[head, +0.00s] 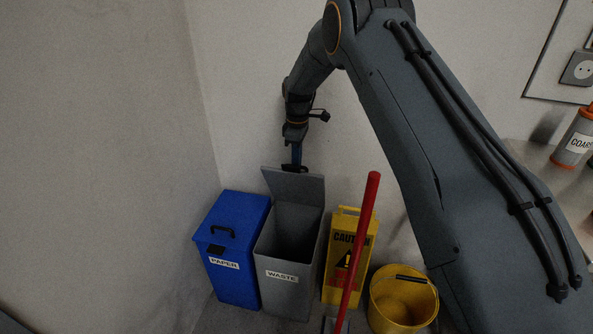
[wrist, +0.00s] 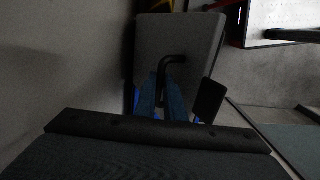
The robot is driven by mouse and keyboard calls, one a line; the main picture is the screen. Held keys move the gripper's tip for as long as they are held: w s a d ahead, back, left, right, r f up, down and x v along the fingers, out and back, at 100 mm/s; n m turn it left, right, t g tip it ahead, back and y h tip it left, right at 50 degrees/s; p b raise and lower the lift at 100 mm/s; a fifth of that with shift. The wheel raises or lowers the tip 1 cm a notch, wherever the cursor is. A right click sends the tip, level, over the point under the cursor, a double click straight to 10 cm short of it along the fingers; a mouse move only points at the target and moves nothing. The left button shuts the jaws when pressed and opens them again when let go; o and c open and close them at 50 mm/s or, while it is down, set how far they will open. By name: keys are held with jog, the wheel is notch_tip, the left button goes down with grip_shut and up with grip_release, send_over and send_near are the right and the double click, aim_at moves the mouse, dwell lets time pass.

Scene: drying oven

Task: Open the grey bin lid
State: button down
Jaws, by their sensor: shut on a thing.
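The grey bin (head: 275,285) labelled WASTE stands on the floor between the blue bin and the yellow sign. Its lid (head: 293,185) is raised to nearly upright at the back, and the dark inside of the bin shows. My gripper (head: 297,163) is at the top edge of the raised lid, on its far side. In the wrist view my gripper (wrist: 161,88) is shut on the black lid handle (wrist: 173,61), with the grey lid (wrist: 195,35) just beyond. The fingertips are partly hidden behind the lid in the head view.
A blue PAPER bin (head: 232,260) with its lid shut stands close on the left. A yellow caution sign (head: 340,240), a red pole (head: 359,245) and a yellow bucket (head: 402,300) stand close on the right. The wall (head: 245,110) is behind the bins.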

jog(key=shift+w+a+r, duration=0.15)
jog(key=shift+a+r, duration=0.05)
jog(key=shift+a, duration=0.1)
jog(key=c, duration=1.8)
grip_release()
jog(key=shift+a, duration=0.15)
jog(key=shift+c, duration=0.2)
jog(key=shift+d+f, duration=0.1)
jog(key=shift+d, duration=0.25)
notch_tip(320, 180, up, 8)
jog(key=shift+w+b, duration=0.15)
jog(key=shift+b, duration=0.3)
jog(key=shift+f, duration=0.1)
